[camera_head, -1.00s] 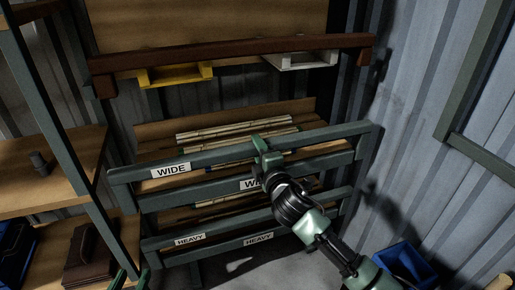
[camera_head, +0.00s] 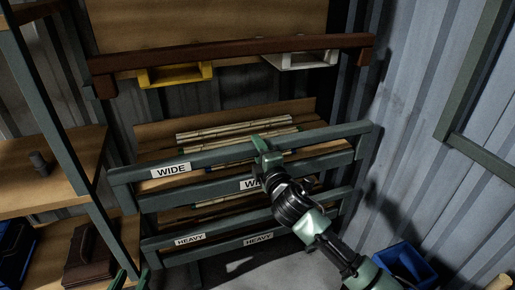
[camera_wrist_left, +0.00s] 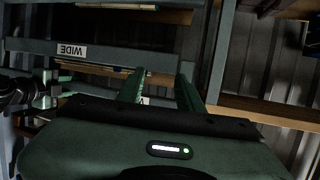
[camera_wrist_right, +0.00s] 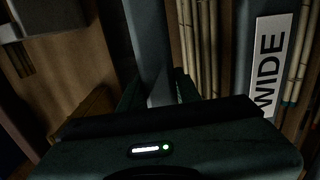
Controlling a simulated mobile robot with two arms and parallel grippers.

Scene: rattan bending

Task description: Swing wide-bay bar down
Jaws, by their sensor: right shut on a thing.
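The upper teal bar (camera_head: 215,154) with a WIDE label crosses the front of the wide bay, raised above a second teal bar (camera_head: 320,164) that also has a WIDE label. My right gripper (camera_head: 262,146) is shut on the upper bar near its middle. In the right wrist view the held bar (camera_wrist_right: 148,45) runs between the fingers, beside the labelled lower bar (camera_wrist_right: 243,40). My left gripper (camera_wrist_left: 160,85) shows two parted fingers with nothing between them. Its fingertips (camera_head: 131,277) show at the bottom left of the head view, apart from the bars.
Pale rattan poles (camera_head: 235,128) lie in the bay behind the bars. Lower HEAVY bars (camera_head: 218,241) cross below. A brown beam (camera_head: 235,51) spans above, with yellow (camera_head: 175,75) and white trays behind. Shelves stand left, a corrugated wall right, and a blue bin (camera_head: 403,262) at bottom right.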

